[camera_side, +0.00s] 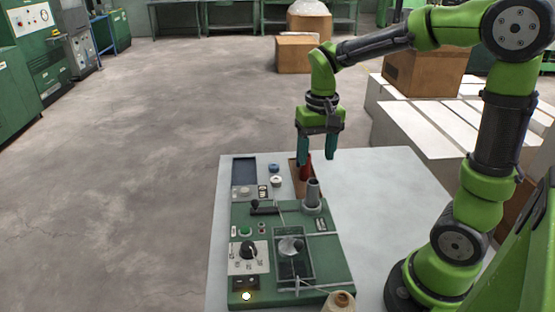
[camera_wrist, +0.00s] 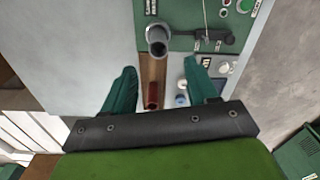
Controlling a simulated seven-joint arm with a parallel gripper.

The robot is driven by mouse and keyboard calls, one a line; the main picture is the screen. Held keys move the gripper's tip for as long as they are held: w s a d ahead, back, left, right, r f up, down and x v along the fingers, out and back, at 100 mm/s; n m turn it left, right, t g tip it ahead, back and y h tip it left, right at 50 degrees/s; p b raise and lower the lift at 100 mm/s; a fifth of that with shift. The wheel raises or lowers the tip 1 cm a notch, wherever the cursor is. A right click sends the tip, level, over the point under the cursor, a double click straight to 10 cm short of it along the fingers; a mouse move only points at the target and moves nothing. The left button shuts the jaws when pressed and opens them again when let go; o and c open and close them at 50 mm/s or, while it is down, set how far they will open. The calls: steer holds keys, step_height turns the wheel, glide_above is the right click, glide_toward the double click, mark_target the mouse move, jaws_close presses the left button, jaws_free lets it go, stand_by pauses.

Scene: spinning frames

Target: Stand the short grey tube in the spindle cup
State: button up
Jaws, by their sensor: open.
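The short grey tube (camera_side: 313,190) stands upright at the back right of the green machine panel. Its foot sits in a grey ringed base that looks like the spindle cup (camera_side: 313,207); how deep it sits cannot be seen. The wrist view shows the tube's open top end (camera_wrist: 158,47), with the base ring behind it. My gripper (camera_side: 318,160) is open and empty, pointing down, above and behind the tube, and apart from it. In the wrist view the tube's top lies just beyond the gap between my fingertips (camera_wrist: 161,66).
A red tube (camera_side: 306,168) is in a brown tray (camera_wrist: 152,72) below my gripper. A blue tray (camera_side: 245,167) and small round pieces (camera_side: 275,175) lie left of it. A crank (camera_side: 264,208) and knob (camera_side: 248,250) rise from the panel. The table's right side (camera_side: 370,200) is clear.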

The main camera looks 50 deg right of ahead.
steer(key=s+a+r+n+t+y, duration=0.2)
steer(key=s+a+r+t, duration=0.4)
steer(key=s+a+t, duration=0.1)
steer(key=shift+s+a+n, duration=0.3)
steer(key=shift+s+a, duration=0.4)
steer(key=shift+s, duration=0.2)
